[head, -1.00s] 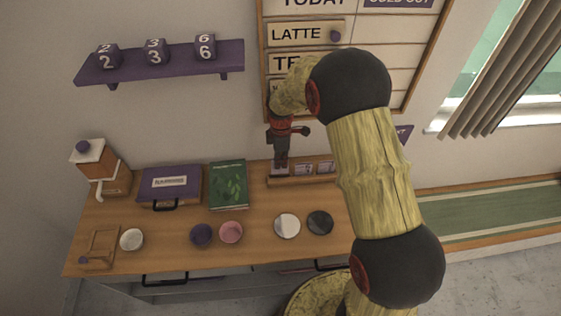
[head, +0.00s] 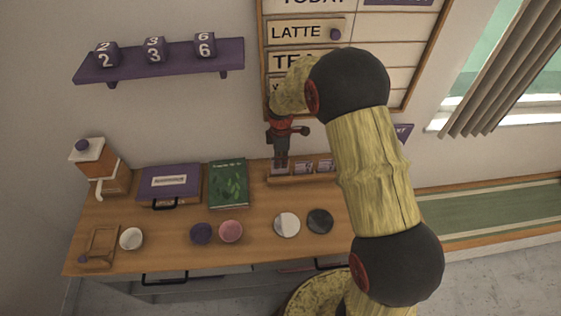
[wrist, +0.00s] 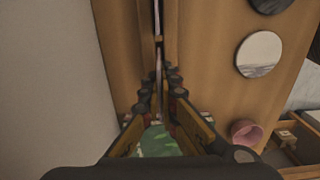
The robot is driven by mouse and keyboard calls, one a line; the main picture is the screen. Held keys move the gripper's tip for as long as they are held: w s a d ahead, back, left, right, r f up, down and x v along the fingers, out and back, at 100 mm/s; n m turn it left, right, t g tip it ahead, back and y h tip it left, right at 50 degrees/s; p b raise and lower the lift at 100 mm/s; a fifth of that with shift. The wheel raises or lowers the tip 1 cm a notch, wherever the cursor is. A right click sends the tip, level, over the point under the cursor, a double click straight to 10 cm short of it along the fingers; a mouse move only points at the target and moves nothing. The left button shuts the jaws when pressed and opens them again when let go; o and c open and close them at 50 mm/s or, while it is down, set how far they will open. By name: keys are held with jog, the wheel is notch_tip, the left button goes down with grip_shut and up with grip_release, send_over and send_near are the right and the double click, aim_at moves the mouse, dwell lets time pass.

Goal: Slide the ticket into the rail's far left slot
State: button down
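The rail (head: 292,180) is a low wooden strip at the back of the counter. Two tickets (head: 304,168) (head: 326,166) stand in it toward the right. My gripper (head: 281,168) points down over the rail's left end. In the wrist view, my gripper (wrist: 160,72) has its fingers close together on a thin ticket (wrist: 159,62), seen edge-on. In the head view little of this ticket shows below the fingers. Whether its lower edge sits in the slot I cannot tell.
A green book (head: 228,184) and a purple case (head: 170,184) lie left of the rail. White and dark discs (head: 287,225) (head: 320,221) and cups (head: 231,231) are in front. The menu board (head: 398,52) hangs behind my arm.

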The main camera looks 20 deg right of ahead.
jog(key=shift+f+b, duration=0.55)
jog(key=shift+f, duration=0.45)
dwell(0.4)
jog(key=shift+f, duration=0.35)
jog(key=shift+f, duration=0.2)
jog(key=c, duration=2.6)
grip_release()
jog(key=o, duration=0.6)
jog(key=shift+o, duration=0.2)
jog(key=shift+r, duration=0.15)
notch_tip(320, 180, up, 12)
jog(key=shift+f, duration=0.15)
